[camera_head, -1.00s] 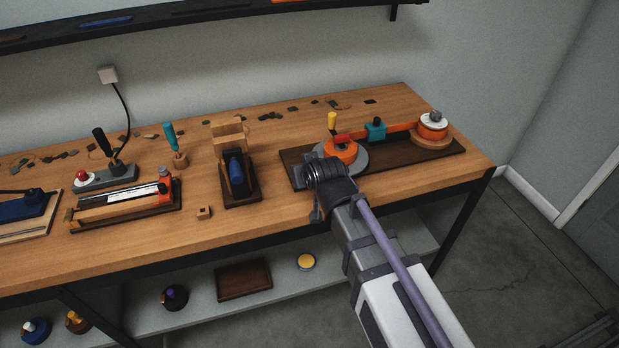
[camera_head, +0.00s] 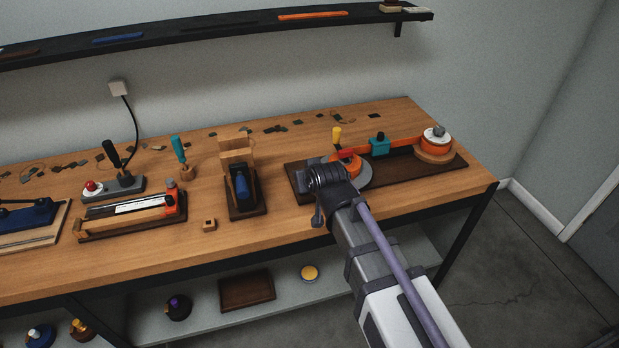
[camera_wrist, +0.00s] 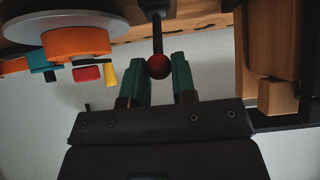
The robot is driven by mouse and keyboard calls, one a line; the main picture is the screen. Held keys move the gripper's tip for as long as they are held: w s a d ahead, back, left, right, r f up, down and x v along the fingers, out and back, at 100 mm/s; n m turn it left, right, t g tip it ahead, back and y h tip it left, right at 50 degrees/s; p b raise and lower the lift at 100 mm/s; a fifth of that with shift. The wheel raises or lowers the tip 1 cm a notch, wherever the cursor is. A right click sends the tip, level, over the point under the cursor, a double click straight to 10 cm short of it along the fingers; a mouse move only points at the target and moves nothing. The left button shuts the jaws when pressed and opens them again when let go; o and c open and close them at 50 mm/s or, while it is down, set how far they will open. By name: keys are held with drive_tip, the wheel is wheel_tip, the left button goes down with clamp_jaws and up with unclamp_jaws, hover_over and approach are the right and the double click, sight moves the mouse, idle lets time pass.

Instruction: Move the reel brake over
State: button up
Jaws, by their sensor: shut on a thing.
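The reel unit is a dark board (camera_head: 408,171) at the bench's right end, carrying two orange reels and an orange strip between them. The near orange reel (camera_head: 345,160) sits on a grey disc, which also shows in the wrist view (camera_wrist: 90,20). The reel brake shows there as a red ball knob (camera_wrist: 158,68) on a thin dark rod beside the disc. My gripper (camera_wrist: 160,75) is shut on this knob, one green finger on each side. In the head view my wrist hides the fingers and knob, at the board's left front.
A blue-topped press (camera_head: 240,187) on a dark base stands left of the board, with a small wooden block (camera_head: 209,225) by it. Bare bench lies between press and board.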

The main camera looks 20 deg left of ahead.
drive_tip(key=shift+w+a+r+p, duration=0.5)
drive_tip(key=shift+w+r, duration=0.05)
drive_tip(key=shift+w, duration=0.2)
drive_tip(key=shift+w+a, duration=0.1)
drive_tip(key=shift+w, duration=0.05)
drive_tip(key=shift+w+a+r+p, duration=0.3)
drive_tip(key=shift+w+a, duration=0.15)
drive_tip(key=shift+w, duration=0.2)
drive_tip(key=shift+w+a, duration=0.1)
drive_tip(key=shift+w, duration=0.05)
